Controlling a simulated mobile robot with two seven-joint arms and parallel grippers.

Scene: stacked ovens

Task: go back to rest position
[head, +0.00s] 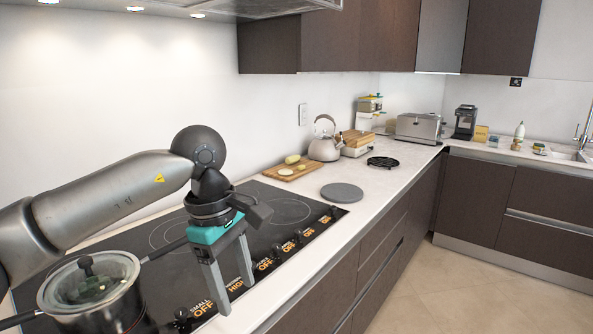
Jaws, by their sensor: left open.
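My left gripper (232,290) hangs over the front of the black cooktop (285,209), pointing down. Its two grey fingers are apart, with nothing between them. The fingers are close to the row of knobs and their orange labels. The left arm comes in from the left, above the pot. My right gripper is not in this view.
A pot with a glass lid (93,281) stands at the lower left, under my left arm. Beyond the cooktop are a grey round disc (342,193), a cutting board (290,172), a kettle (324,147) and a toaster (419,128). The floor at the right is clear.

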